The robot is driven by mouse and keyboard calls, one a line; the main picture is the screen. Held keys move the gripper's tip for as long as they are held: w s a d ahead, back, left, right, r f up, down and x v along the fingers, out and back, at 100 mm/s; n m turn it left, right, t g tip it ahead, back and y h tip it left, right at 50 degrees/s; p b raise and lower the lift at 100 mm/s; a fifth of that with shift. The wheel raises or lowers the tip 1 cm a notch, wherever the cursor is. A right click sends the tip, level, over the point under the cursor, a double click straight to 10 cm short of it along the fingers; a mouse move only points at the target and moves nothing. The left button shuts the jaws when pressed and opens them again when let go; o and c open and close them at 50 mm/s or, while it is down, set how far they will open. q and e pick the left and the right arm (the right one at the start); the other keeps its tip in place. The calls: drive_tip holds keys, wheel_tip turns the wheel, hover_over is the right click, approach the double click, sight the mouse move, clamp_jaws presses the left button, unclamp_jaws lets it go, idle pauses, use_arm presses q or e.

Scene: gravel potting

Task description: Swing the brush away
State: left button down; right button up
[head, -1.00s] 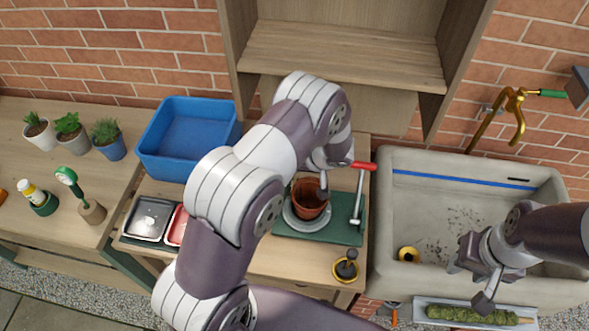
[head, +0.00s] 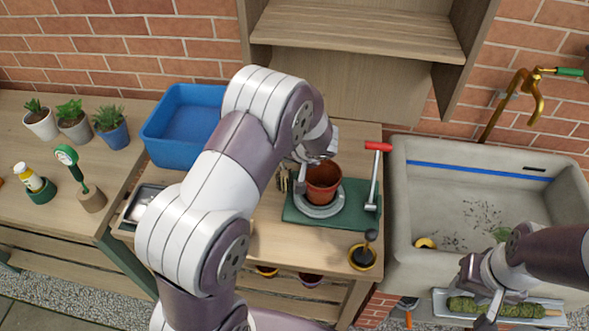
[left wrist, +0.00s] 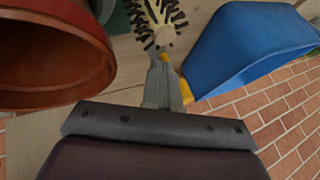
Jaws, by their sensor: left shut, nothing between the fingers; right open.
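The brush (head: 283,179) shows in the head view as a small pale, bristled shape just left of the terracotta pot (head: 323,184). In the left wrist view the brush (left wrist: 156,24) has dark bristles on a pale core, just beyond my fingertips. A yellow piece (left wrist: 182,84) shows beside the fingers; I cannot tell whether it belongs to the brush. My left gripper (head: 299,176) is shut and empty, left of the pot and close to the brush; its fingers (left wrist: 162,62) show in the left wrist view.
A blue bin (head: 185,130) is behind left, also in the wrist view (left wrist: 245,45). The sink (head: 405,190) is right; a yellow-rimmed cup (head: 362,258) stands in front.

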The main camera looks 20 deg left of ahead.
use_arm(q)
drive_tip(key=s+a+m+t+h+b, duration=0.2)
drive_tip(key=a+m+b, duration=0.3)
drive_tip(key=a+b, duration=0.1)
drive_tip(key=shift+s+a, duration=0.4)
drive_tip(key=shift+a, duration=0.2)
use_arm(e)
wheel_tip(320, 180, down, 8)
drive_tip(key=shift+f, duration=0.15)
drive_tip(key=shift+d, duration=0.1)
